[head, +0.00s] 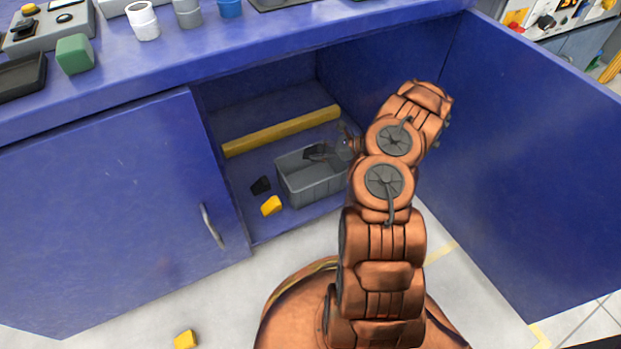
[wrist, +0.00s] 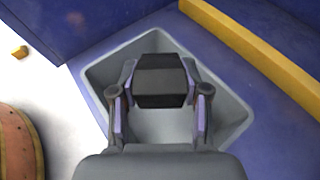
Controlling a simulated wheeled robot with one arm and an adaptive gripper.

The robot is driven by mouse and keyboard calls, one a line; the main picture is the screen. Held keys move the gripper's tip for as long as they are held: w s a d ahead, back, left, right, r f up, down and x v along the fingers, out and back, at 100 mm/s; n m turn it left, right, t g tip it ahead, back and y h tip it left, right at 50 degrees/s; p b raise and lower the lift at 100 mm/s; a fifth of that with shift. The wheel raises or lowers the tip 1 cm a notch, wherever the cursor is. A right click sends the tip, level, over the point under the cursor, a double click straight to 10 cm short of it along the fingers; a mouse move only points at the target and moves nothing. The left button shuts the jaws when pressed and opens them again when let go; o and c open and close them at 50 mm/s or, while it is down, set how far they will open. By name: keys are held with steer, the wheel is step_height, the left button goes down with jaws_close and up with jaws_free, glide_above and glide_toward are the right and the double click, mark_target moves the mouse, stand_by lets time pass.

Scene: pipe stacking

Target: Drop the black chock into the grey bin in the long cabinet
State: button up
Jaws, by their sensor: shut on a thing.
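The grey bin (head: 309,181) stands on the floor of the open cabinet compartment in the head view. It also fills the middle of the wrist view (wrist: 236,118). My gripper (wrist: 160,92) is shut on a black chock (wrist: 160,78) and holds it over the bin's opening. In the head view the chock and my gripper (head: 328,153) show small and dark at the bin's top, partly behind my arm. I cannot tell exactly how far the chock is above the bin floor. The visible bin floor looks empty.
A second black chock (head: 261,186) and a yellow chock (head: 271,206) lie left of the bin. A yellow bar (head: 282,130) lies behind it. The blue cabinet's open door (head: 540,150) stands at the right. Another yellow piece (head: 185,340) lies on the floor outside.

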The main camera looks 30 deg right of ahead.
steer(key=o, duration=1.3)
steer(key=shift+c, duration=0.2)
steer(key=v, duration=0.7)
steer(key=shift+s+d, duration=0.15)
steer(key=shift+s, duration=0.05)
steer(key=shift+r, duration=0.1)
